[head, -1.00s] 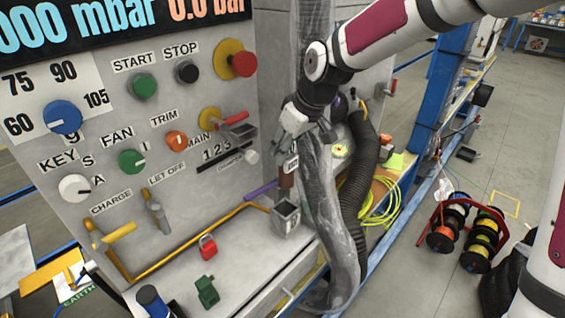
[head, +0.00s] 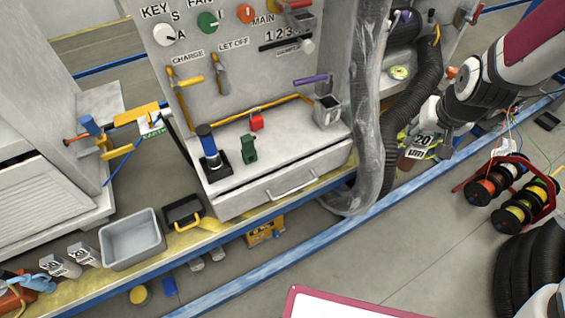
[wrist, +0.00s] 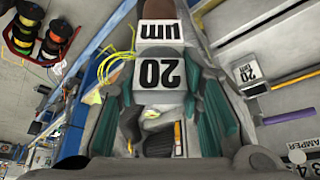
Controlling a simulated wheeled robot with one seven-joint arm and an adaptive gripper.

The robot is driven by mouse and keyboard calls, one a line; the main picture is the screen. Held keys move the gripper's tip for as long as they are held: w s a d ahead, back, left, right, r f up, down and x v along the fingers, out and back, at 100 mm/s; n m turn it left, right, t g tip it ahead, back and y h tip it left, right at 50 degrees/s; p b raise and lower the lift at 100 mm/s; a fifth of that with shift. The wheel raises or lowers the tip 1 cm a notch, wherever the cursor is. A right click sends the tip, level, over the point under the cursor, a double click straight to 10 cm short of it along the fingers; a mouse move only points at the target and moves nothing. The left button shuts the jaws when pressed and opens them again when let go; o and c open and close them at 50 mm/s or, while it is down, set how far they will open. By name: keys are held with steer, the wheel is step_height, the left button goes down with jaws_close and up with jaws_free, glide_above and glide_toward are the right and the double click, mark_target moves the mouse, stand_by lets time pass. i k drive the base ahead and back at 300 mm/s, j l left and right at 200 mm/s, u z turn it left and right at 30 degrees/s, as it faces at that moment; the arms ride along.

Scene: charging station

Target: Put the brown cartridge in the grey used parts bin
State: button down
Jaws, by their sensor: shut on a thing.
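My gripper (head: 430,135) is to the right of the panel in the head view, held up in front of the black hose. It is shut on the brown cartridge (head: 410,155), which has a white label reading 20 um. In the wrist view the cartridge (wrist: 162,9) sits between the teal finger pads of my gripper (wrist: 165,85), its brown end at the top edge. The grey bin (head: 133,262) stands at the lower left on the yellow-edged ledge, far from my gripper. It looks empty.
A black tray (head: 183,211) with a yellow handle is right of the bin; two white-labelled cartridges (head: 85,256) lie left of it. A wrapped hose (head: 362,110) and black hose (head: 405,100) hang between my gripper and the panel. Cable reels (head: 512,192) stand on the right floor.

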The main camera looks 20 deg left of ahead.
mark_target(139, 242)
steer(key=k+j+u, duration=0.3)
steer(key=j, duration=0.3)
steer(key=k+j+u, duration=0.15)
steer(key=j, duration=0.2)
steer(key=k+j+u, duration=0.1)
steer(key=j, duration=0.25)
steer(key=k+j+u, duration=0.15)
steer(key=j, duration=0.25)
steer(key=k+j+u, duration=0.15)
steer(key=j, duration=0.2)
